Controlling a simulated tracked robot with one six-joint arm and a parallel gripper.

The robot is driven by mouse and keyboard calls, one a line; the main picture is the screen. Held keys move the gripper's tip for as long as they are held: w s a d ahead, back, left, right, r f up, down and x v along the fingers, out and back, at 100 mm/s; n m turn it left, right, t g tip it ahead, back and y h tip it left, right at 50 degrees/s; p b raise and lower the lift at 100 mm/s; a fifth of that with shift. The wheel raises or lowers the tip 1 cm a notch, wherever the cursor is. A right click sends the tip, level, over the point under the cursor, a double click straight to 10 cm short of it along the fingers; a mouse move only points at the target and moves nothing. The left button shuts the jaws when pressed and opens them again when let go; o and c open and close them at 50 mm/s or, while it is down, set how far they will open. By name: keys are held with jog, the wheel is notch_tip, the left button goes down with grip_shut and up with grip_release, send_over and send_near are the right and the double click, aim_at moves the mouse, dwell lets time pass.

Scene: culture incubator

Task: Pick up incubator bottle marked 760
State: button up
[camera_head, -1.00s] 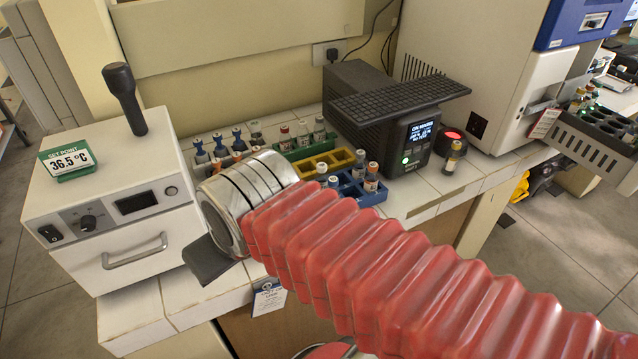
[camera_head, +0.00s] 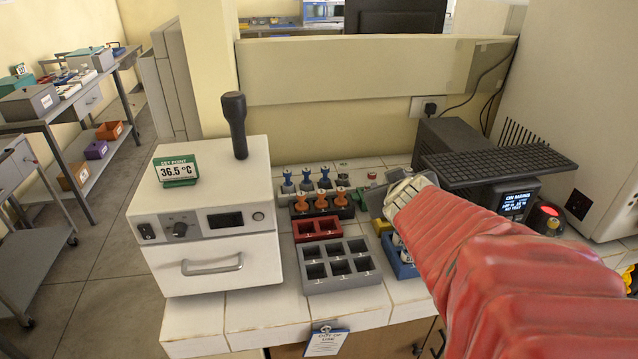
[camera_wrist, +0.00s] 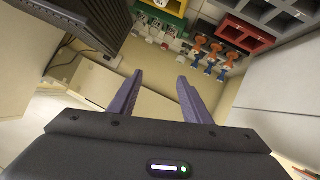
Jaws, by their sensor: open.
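The white incubator (camera_head: 210,222) with the 36.5 °C set-point sign stands left on the bench, its front shut. Small bottles with blue tops (camera_head: 306,180) and orange tops (camera_head: 321,200) stand in racks beside it. A blue rack (camera_head: 402,264) with bottles is partly hidden by my red-sleeved arm. No marking 760 can be read on any bottle. My gripper shows in the wrist view (camera_wrist: 160,77), open with nothing between its fingers. It is apart from the bottles, which appear at the top of that view (camera_wrist: 210,52). In the head view my arm hides the fingers.
An empty grey rack (camera_head: 341,282) and a red rack (camera_head: 318,231) sit on the tiled bench. A dark device with a lit screen (camera_head: 518,201) and a red button (camera_head: 547,217) stand at right. A tag (camera_head: 327,342) hangs at the front edge. Shelves (camera_head: 80,125) stand far left.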

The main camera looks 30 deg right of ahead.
jog(key=s+d+f+n+t+y, duration=0.1)
jog(key=s+d+f+y, duration=0.1)
jog(key=d+f, duration=0.35)
jog(key=s+d+f+t+y, duration=0.1)
jog(key=s+f+y, duration=0.2)
jog(key=s, duration=0.5)
jog(key=shift+d+f, duration=0.35)
jog(key=shift+f, duration=0.5)
jog(key=x, duration=0.7)
jog(key=shift+w+a+f, duration=0.1)
jog(key=shift+w+f, duration=0.05)
jog(key=shift+w, duration=0.25)
jog(key=shift+w+f, duration=0.15)
jog(key=shift+w, duration=0.2)
